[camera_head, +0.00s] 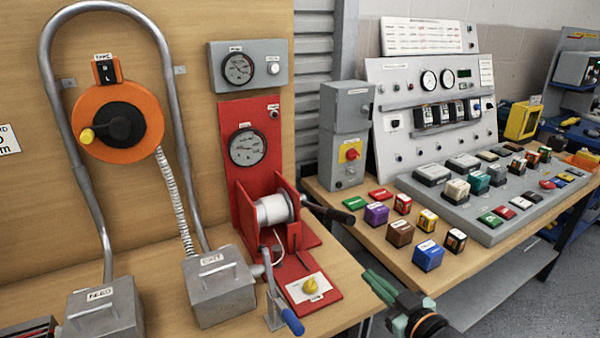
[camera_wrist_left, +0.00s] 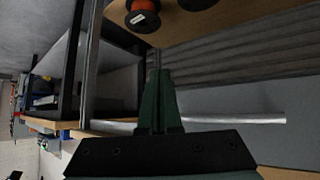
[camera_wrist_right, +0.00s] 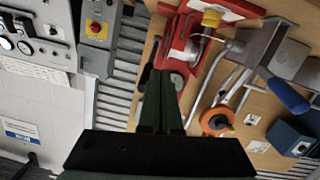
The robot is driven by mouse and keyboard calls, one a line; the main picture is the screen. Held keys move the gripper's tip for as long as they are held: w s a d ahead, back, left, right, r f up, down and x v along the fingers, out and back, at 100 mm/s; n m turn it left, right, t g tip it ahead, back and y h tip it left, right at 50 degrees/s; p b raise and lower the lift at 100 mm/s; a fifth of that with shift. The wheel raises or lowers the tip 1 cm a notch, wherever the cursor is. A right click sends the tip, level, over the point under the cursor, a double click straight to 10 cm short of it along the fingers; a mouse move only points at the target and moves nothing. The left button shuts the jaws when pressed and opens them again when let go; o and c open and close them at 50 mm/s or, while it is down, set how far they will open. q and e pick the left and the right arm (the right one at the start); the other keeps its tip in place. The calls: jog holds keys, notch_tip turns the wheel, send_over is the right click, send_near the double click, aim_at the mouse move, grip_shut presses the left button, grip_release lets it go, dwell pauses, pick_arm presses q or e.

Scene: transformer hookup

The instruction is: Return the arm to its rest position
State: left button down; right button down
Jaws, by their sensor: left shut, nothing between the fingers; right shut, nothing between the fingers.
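My right gripper (camera_head: 372,277) shows at the bottom of the head view, in front of the console bench and to the right of the red winch unit (camera_head: 243,165). In the right wrist view its green fingers (camera_wrist_right: 161,75) are together with nothing between them. My left gripper is outside the head view. In the left wrist view its dark green fingers (camera_wrist_left: 160,76) are together and empty, with grey corrugated wall (camera_wrist_left: 235,65) beyond. Neither gripper is seen touching anything.
A blue-handled crank (camera_head: 290,320) and a black-handled one (camera_head: 335,213) stick out near my right gripper. Several coloured blocks, among them a blue one (camera_head: 428,256), stand on the bench before the sloped console (camera_head: 485,200). Orange spools (camera_wrist_left: 143,15) appear in the left wrist view.

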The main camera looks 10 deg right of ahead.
jog(key=s+a+f+m+g+h+p, duration=0.1)
jog(key=s+a+f+g+p, duration=0.1)
jog(key=s+f, duration=0.9)
jog(key=s+a+f+m+g+h+p, duration=0.1)
jog(key=s+f+g, duration=0.3)
jog(key=s+f, duration=0.7)
jog(key=shift+a+m+p, duration=0.5)
jog(key=shift+a+m, duration=0.2)
jog(key=shift+m, duration=0.1)
jog(key=shift+a, duration=0.1)
